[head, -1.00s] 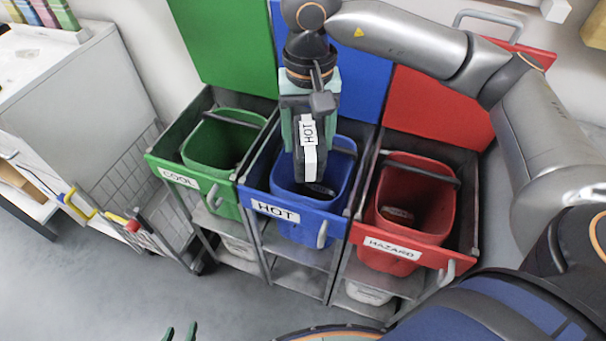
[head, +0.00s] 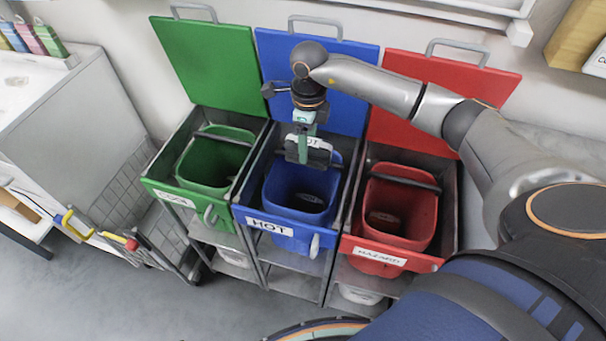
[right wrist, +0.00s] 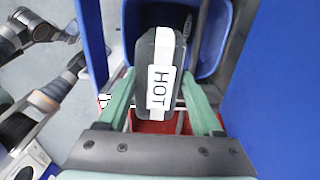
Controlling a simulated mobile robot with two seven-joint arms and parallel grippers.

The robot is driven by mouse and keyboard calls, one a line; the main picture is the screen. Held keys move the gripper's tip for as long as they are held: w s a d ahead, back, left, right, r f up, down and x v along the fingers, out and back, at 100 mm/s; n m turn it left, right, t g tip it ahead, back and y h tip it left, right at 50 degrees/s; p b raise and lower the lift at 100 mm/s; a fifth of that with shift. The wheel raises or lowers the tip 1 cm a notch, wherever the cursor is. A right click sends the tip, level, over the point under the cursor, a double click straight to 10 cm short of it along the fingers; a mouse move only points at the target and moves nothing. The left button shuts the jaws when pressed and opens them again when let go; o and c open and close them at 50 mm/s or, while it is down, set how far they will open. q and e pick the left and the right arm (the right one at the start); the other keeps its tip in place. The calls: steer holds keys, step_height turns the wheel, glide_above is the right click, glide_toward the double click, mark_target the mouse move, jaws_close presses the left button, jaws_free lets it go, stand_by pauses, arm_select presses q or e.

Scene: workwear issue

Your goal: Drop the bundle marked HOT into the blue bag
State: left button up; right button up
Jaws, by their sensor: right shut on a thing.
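The grey bundle (head: 321,156) has a white band marked HOT. My right gripper (head: 304,153) is shut on it and holds it above the back part of the blue bag (head: 283,196). In the right wrist view the bundle (right wrist: 160,85) sits between the green fingers of my right gripper (right wrist: 162,108), its HOT label towards the camera. The blue bag (right wrist: 222,45) shows behind it, open, with something dark inside. My left gripper is not in view.
The blue bag hangs in a frame with a HOT label (head: 270,227) and a raised blue lid (head: 345,75). A green bag (head: 215,160) stands left and a red bag (head: 400,205), with something inside, stands right. A wire cart (head: 140,235) is further left.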

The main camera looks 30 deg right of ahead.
step_height(320, 180, down, 4)
steer(key=b, duration=0.2)
steer(key=shift+f+b, duration=0.1)
steer(key=shift+b, duration=0.3)
steer(key=shift+f+b, duration=0.45)
steer(key=shift+f, duration=0.15)
steer(key=o, duration=1.6)
steer(key=shift+c, duration=0.2)
step_height(320, 180, up, 11)
steer(key=shift+r, duration=0.75)
steer(key=shift+s+a+f, duration=0.1)
